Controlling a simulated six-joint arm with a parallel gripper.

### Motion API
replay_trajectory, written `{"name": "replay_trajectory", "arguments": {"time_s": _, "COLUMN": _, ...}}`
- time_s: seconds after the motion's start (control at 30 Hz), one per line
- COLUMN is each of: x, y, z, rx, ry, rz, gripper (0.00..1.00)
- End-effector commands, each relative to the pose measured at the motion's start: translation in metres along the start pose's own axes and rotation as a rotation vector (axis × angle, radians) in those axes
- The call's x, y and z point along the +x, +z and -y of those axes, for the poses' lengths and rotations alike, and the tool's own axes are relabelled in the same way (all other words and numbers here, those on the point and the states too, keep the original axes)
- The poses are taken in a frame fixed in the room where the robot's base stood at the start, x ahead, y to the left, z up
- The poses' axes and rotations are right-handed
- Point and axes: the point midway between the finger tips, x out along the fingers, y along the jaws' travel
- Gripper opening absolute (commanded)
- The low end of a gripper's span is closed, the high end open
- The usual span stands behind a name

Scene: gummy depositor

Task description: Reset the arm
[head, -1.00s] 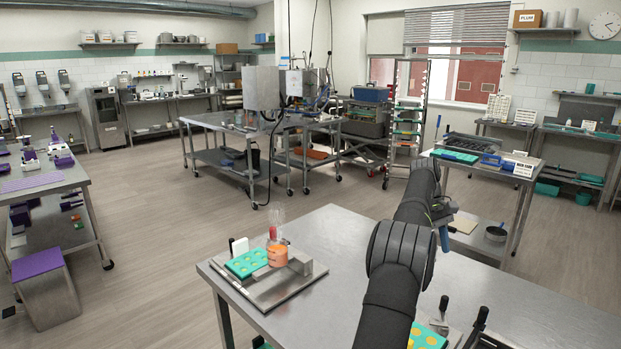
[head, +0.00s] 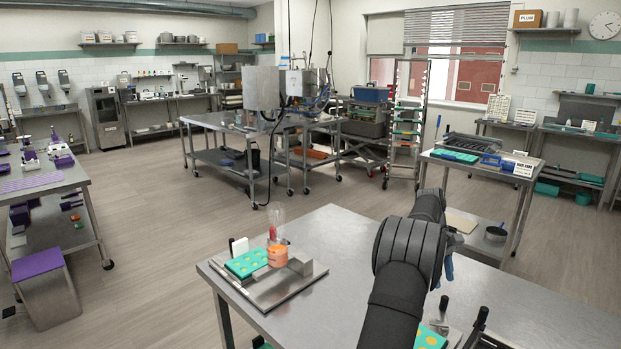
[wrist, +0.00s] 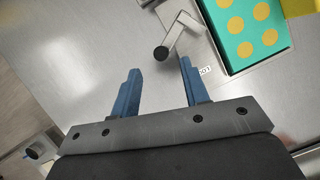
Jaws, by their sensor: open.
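My gripper (wrist: 160,66) is open and empty in the wrist view, its two blue fingers apart above the steel table top. In the head view my black arm reaches over the right part of the front table (head: 330,225), and only a bit of blue shows beside it, the gripper being mostly hidden. In the wrist view a teal mould with yellow rounds (wrist: 228,50) lies to the upper right of the fingers. A metal lever with a black knob (wrist: 162,53) is just beyond the gap between the fingertips, apart from them.
On the left of the front table, a metal plate (head: 285,291) carries a teal mould (head: 247,263) and a jar of orange liquid (head: 278,256). Another teal mould (head: 430,338) and black handles are near my arm's base. The middle of the table is clear.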

Motion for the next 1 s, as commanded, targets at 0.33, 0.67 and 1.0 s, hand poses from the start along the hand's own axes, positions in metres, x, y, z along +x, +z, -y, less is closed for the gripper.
{"name": "replay_trajectory", "arguments": {"time_s": 0.33, "x": 0.072, "y": 0.000, "z": 0.001, "rx": -0.001, "ry": -0.004, "rz": 0.002, "gripper": 0.42}}
{"name": "replay_trajectory", "arguments": {"time_s": 0.67, "x": 0.062, "y": -0.012, "z": 0.021, "rx": -0.353, "ry": 0.146, "rz": -0.001, "gripper": 0.42}}
{"name": "replay_trajectory", "arguments": {"time_s": 1.0, "x": 0.061, "y": -0.016, "z": 0.043, "rx": -0.700, "ry": 0.289, "rz": 0.000, "gripper": 0.42}}
